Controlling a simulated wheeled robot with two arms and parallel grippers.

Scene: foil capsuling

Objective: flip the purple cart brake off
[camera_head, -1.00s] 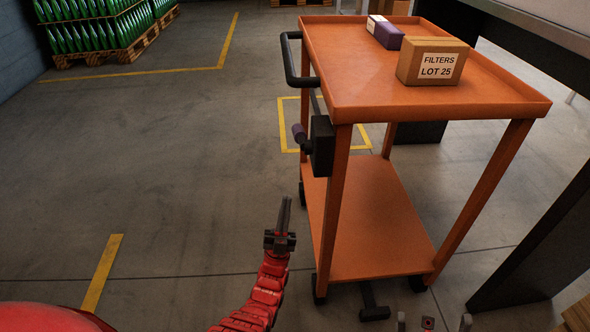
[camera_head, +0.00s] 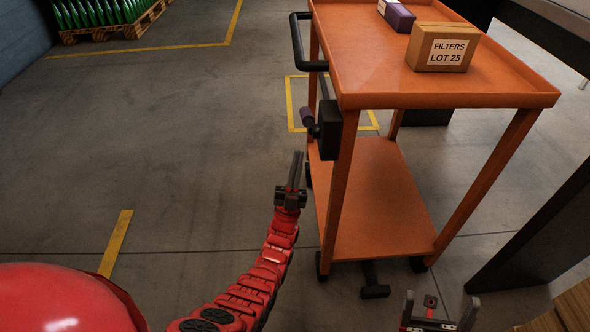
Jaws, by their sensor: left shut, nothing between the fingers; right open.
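The cart (camera_head: 365,205) is orange with two shelves. On its near left leg is a black box (camera_head: 330,128) with a short lever that ends in a purple grip (camera_head: 306,116). The lever slants up and to the left from the box. My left gripper (camera_head: 297,157) is shut and empty. It points upward just below the purple grip in the picture, apparently apart from it. My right gripper (camera_head: 440,303) is open and empty at the bottom edge, in front of the cart.
A black push handle (camera_head: 297,45) sticks out at the cart's left. A filters box (camera_head: 441,48) and a purple box (camera_head: 399,17) stand on top. A black pedal (camera_head: 375,291) is under the cart. A dark table leg stands at right.

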